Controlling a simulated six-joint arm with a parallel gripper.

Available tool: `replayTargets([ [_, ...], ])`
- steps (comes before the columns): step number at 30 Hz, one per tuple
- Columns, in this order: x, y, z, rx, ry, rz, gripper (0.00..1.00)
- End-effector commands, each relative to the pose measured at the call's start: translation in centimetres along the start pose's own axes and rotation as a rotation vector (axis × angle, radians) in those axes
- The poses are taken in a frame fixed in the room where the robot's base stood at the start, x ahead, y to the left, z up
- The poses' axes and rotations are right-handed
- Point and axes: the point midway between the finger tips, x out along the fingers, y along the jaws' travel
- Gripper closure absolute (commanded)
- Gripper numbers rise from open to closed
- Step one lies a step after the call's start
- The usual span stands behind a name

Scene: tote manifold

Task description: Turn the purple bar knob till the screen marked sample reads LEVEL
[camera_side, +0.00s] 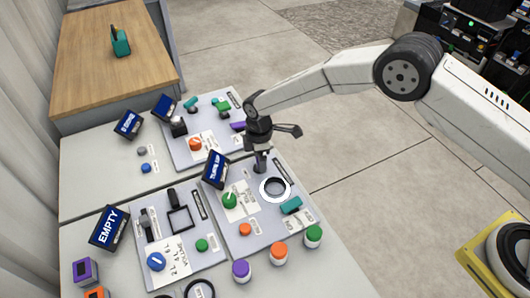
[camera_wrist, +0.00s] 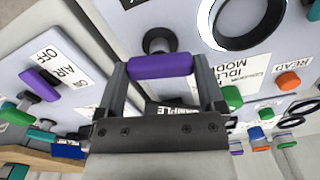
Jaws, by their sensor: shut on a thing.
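The purple bar knob (camera_wrist: 161,65) lies across between my two fingertips in the wrist view, with a black round base just behind it. My gripper (camera_wrist: 160,70) is shut on the bar, one finger at each end. A label reading SAMPLE is partly covered by my gripper. In the side view my gripper (camera_side: 260,166) reaches down to the near panel, and it hides the knob. A tilted blue screen (camera_side: 215,170) stands just left of it; its small slanted text looks like TURN UP. I cannot tell from its marking that this is the sample screen.
A white-and-black ring (camera_side: 275,188) and a teal handle (camera_side: 291,205) sit close right of my gripper. A green knob (camera_side: 229,200) is to the left. Another purple handle (camera_wrist: 40,84) is by an AIR label. A screen (camera_side: 108,229) reads EMPTY.

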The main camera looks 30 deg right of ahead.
Motion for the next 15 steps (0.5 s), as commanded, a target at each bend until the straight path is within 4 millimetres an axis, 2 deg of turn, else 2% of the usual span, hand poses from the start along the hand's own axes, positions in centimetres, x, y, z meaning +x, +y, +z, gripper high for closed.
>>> replayTargets([
  [15,-0.06,0.01,-0.03,0.457,0.0,0.0,0.71],
])
